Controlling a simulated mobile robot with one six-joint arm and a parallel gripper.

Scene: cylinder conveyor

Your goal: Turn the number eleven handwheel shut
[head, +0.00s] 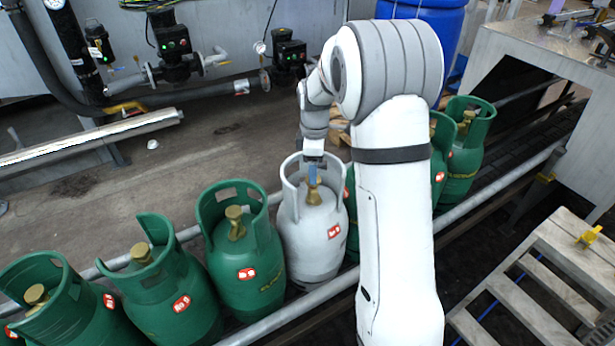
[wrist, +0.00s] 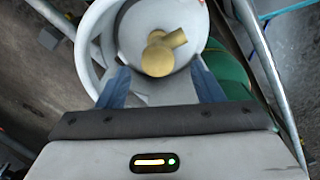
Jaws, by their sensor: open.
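A light grey gas cylinder (head: 312,240) stands in the row of green ones, with a red number label (head: 333,231) that is too small to read surely. Its brass valve with the handwheel (head: 314,194) sits inside the grey collar and also shows in the wrist view (wrist: 160,55). My gripper (head: 313,172) is over the collar, pointing down at the brass valve. In the wrist view my gripper (wrist: 160,66) is open, its blue fingers apart on the left and right of the brass handwheel. I see no contact with it, and the height gap is unclear.
Green cylinders (head: 243,270) stand close on the left and others (head: 465,160) on the right, partly behind my arm. Metal rails (head: 510,178) run along the row. A wooden pallet-like step (head: 535,310) is at the lower right. Pipes and a blue drum stand behind.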

